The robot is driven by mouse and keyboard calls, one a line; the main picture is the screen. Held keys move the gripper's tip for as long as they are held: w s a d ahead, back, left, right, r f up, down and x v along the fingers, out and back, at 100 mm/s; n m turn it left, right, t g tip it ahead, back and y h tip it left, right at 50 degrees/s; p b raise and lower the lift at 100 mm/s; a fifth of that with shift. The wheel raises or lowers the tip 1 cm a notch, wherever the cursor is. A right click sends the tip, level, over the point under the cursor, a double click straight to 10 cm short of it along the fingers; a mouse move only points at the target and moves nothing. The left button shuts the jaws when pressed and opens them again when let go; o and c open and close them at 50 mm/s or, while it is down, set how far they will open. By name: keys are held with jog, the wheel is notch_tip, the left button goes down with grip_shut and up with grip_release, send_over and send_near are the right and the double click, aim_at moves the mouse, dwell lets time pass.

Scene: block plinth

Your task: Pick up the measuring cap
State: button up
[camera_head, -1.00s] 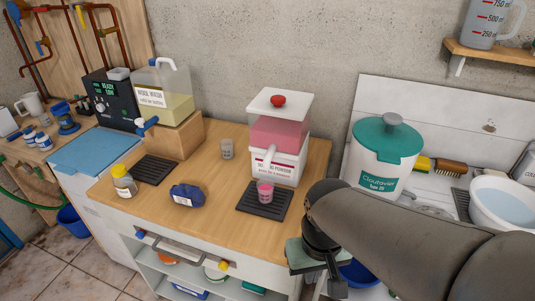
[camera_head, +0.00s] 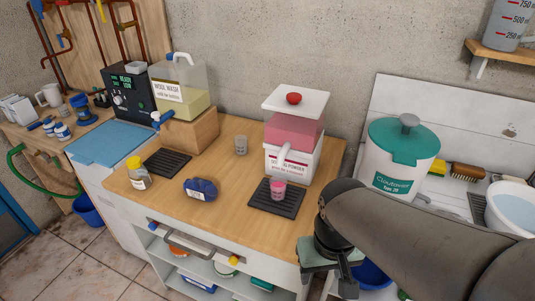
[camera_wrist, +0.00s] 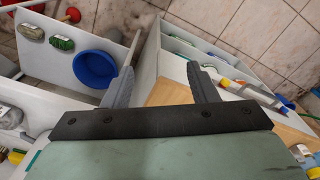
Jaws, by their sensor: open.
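Two small cups show on the wooden counter in the head view, and I cannot tell for sure which is the measuring cap. A grey translucent cup (camera_head: 241,145) stands upright towards the back, left of the powder dispenser. A cup with pink contents (camera_head: 278,190) stands on the black mat (camera_head: 276,206) under the dispenser's spout. My gripper (camera_head: 346,283) is in front of the counter at the lower right, apart from both cups. In the wrist view my gripper (camera_wrist: 161,76) has its two fingers spread with nothing between them. Neither cup is clearly visible there.
The powder dispenser (camera_head: 291,158) stands behind the pink cup. A yellow-lidded jar (camera_head: 137,175), a dark blue object (camera_head: 201,189) and a wash jug (camera_head: 181,92) on a wooden block are further left. The counter's front middle is clear. A teal-lidded container (camera_head: 400,155) stands right.

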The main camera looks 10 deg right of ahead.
aim_at(284, 193)
jog(key=w+f+m+t+y+b, duration=0.1)
jog(key=w+m+y, duration=0.2)
jog(key=m, duration=0.3)
jog(key=w+a+f+m+t+y+b, duration=0.1)
jog(key=w+m+t+y+b, duration=0.1)
jog(key=w+m, duration=0.3)
jog(key=w+f+m+t+y+b, duration=0.1)
jog(key=w+m+y, duration=0.3)
jog(key=m, duration=0.4)
jog(key=shift+w+a+f+m+t, duration=0.15)
jog(key=shift+w+a+m+t, duration=0.1)
jog(key=shift+m+t, duration=0.2)
jog(key=w+d+m+t, duration=0.2)
jog(key=w+d+m, duration=0.1)
jog(key=m, duration=0.1)
jog(key=w+d+m+t+h+b, duration=0.1)
jog(key=w+d+m+t, duration=0.2)
jog(key=d+m, duration=0.1)
jog(key=shift+w+d, duration=0.25)
jog(key=shift+w, duration=0.1)
jog(key=x, duration=1)
jog(key=shift+w+a, duration=0.2)
jog(key=shift+w, duration=0.25)
jog(key=shift+t, duration=0.25)
jog(key=shift+a+p+x, duration=0.2)
jog(key=shift+p+x, duration=0.45)
jog(key=shift+x, duration=2.5)
jog(key=shift+s, duration=0.15)
jog(key=c, duration=0.8)
